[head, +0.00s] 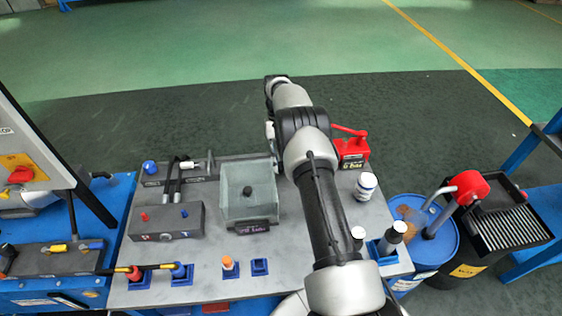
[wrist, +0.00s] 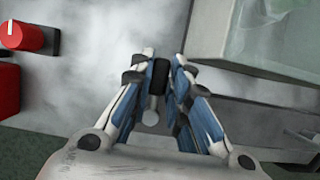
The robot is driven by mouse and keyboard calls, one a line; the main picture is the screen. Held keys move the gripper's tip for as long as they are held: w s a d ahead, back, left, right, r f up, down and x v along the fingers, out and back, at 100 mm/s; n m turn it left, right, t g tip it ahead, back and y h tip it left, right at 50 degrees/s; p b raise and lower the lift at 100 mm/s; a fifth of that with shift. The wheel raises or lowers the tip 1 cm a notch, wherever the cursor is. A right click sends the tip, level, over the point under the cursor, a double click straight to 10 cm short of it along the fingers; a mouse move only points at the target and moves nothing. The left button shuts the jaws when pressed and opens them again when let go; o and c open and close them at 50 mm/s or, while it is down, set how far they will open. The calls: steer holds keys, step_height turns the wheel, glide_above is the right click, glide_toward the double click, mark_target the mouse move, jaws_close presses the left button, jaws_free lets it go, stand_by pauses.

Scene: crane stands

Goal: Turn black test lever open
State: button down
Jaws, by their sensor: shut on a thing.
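In the wrist view, my gripper (wrist: 162,58) has its fingers closed around a short black lever grip (wrist: 160,76). A pale round-ended stem (wrist: 151,114) shows between the fingers below the grip. The fingers touch the grip from both sides. The lever's base and its turn angle cannot be made out. In the head view, the arm covers the lever, and my gripper cannot be clearly seen there.
A clear-walled box (head: 240,211) stands left of my arm, close to the gripper in the wrist view (wrist: 225,35). A red device (head: 352,152) and white bottle (head: 365,187) stand right. Blue drum (head: 440,250) stands beside the grey table (head: 205,291).

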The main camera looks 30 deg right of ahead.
steer(key=c, duration=1.5)
jaws_free()
